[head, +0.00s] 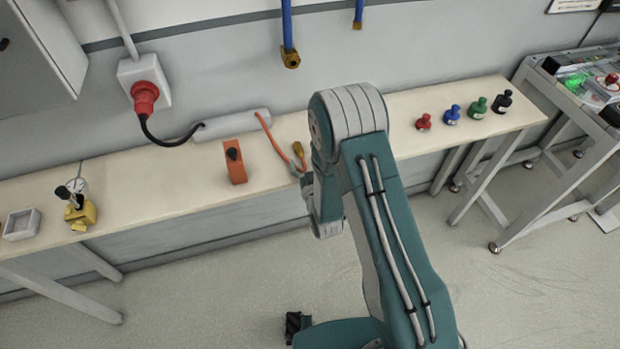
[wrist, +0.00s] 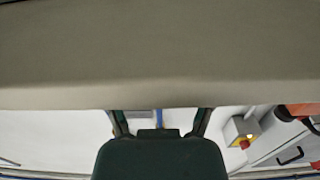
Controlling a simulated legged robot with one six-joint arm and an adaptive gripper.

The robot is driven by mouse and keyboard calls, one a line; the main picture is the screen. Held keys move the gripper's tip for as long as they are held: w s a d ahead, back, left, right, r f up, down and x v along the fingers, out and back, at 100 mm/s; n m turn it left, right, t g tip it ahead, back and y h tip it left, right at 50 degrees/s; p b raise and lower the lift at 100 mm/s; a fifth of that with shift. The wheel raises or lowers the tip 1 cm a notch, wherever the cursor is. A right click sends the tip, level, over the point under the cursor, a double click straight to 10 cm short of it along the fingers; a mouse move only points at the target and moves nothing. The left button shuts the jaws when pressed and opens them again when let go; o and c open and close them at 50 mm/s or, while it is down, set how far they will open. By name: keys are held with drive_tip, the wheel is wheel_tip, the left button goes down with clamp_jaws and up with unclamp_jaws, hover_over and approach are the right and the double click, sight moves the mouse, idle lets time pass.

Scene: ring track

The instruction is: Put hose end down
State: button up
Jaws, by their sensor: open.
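An orange hose (head: 272,138) comes from the grey box on the bench (head: 130,205) and runs down towards my arm. A brass fitting (head: 298,149) shows beside it, just left of my arm; whether it is this hose's end I cannot tell. A blue hose (head: 287,25) with a brass end (head: 290,59) hangs on the wall above, and a second blue hose (head: 358,12) hangs to its right.
An orange block with a black knob (head: 235,162) stands left of the hose. A yellow device (head: 80,212) and grey tray (head: 22,223) are further left. Red, blue, green and black weights (head: 478,108) stand at right. A broad beige surface (wrist: 160,50) fills the upper wrist view.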

drive_tip(key=v, duration=0.8)
drive_tip(key=w+d+r+m+g+h, duration=0.1)
drive_tip(key=w+d+r+g, duration=0.1)
drive_tip(key=r, duration=0.5)
drive_tip(key=w+d+r+g+h, duration=0.2)
drive_tip(key=d+r, duration=0.1)
drive_tip(key=r, duration=0.4)
drive_tip(key=s+d+r+g, duration=0.2)
drive_tip(key=s+r, duration=0.3)
drive_tip(key=s, duration=0.3)
drive_tip(key=s+d+r+m+g+h, duration=0.1)
drive_tip(key=s+d+r+g, duration=0.2)
drive_tip(key=s, duration=0.6)
drive_tip(key=s+d+r+m+g+h, duration=0.1)
drive_tip(key=s+d+r+g, duration=0.1)
drive_tip(key=s+r, duration=0.4)
drive_tip(key=s+d, duration=0.1)
drive_tip(key=s, duration=0.2)
drive_tip(key=shift+s+d+r+g, duration=0.25)
drive_tip(key=shift+d+r+g, duration=0.05)
drive_tip(key=shift+d, duration=0.05)
